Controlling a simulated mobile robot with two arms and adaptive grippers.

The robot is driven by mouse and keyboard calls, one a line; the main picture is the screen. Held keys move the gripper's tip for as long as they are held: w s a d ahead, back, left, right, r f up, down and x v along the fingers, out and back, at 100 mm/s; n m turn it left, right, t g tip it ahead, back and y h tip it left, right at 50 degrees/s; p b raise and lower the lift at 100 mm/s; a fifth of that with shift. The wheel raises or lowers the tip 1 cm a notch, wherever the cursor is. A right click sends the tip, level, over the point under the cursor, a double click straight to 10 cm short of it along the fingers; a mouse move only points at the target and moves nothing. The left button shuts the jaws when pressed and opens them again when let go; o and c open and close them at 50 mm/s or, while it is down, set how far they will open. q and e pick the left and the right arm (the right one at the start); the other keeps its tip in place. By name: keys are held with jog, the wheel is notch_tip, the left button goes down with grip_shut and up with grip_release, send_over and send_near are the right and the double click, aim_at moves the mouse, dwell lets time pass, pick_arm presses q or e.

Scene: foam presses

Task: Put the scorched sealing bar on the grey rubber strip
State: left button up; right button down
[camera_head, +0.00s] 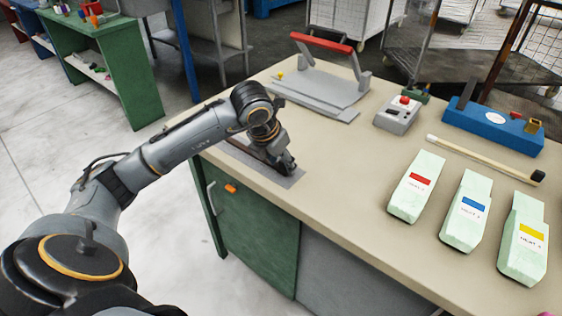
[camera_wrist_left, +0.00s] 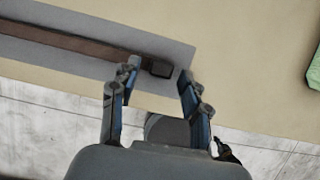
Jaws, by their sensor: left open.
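The sealing bar (camera_wrist_left: 70,42), long and brown with a dark end, lies along the grey rubber strip (camera_wrist_left: 125,38) in the left wrist view. The strip also shows in the head view (camera_head: 289,181), flat near the bench's left front edge, with the bar partly hidden by my arm. My left gripper (camera_wrist_left: 158,76) is open. Its fingers are on either side of the bar's dark end in the wrist view, with no visible grip on it; I cannot tell its height above the strip. My right gripper is not in view.
On the bench (camera_head: 330,180), a press with a red handle (camera_head: 320,75) stands at the back. A grey control box (camera_head: 397,114), a blue block (camera_head: 492,125), a long brush (camera_head: 485,158) and three pale green packs (camera_head: 466,211) lie to the right. The bench middle is clear.

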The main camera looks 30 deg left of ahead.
pick_arm(q)
jog(key=v, duration=1.1)
jog(key=shift+r, duration=0.2)
